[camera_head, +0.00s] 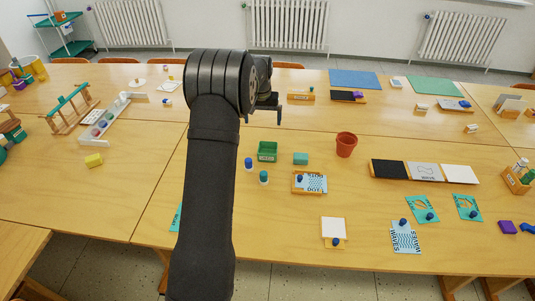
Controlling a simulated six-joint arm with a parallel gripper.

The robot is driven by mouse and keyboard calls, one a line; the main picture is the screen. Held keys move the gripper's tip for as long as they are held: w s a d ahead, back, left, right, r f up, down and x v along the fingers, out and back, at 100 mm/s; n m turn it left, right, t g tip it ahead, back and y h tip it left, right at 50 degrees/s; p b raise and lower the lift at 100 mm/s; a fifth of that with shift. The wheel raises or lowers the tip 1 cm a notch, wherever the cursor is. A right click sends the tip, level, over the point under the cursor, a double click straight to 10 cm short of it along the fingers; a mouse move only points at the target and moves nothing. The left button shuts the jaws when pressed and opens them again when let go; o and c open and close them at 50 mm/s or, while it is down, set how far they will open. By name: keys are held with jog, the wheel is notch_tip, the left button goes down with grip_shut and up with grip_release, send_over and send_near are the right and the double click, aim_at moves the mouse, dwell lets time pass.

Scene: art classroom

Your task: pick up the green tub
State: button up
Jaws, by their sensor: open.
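The green tub (267,153) is a small, rectangular open-topped box. It stands on the wooden table near the middle of the view, right of my dark arm. My gripper (273,108) shows at the far end of the arm, beyond the tub in the picture and above the table. It is open and apart from the tub. The arm partly hides the gripper, and no object shows between its fingers.
A terracotta pot (346,145) stands farther right.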

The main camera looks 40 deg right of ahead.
jog(key=s+d, duration=0.1)
send_near(268, 149)
jog(key=shift+s+a+f, duration=0.8)
jog(key=shift+s+a, duration=0.05)
jog(key=shift+s, duration=0.25)
jog(key=shift+w+d+f, duration=0.1)
jog(key=shift+d+f, duration=0.05)
jog(key=shift+f, duration=2.5)
jog(key=c, duration=1.1)
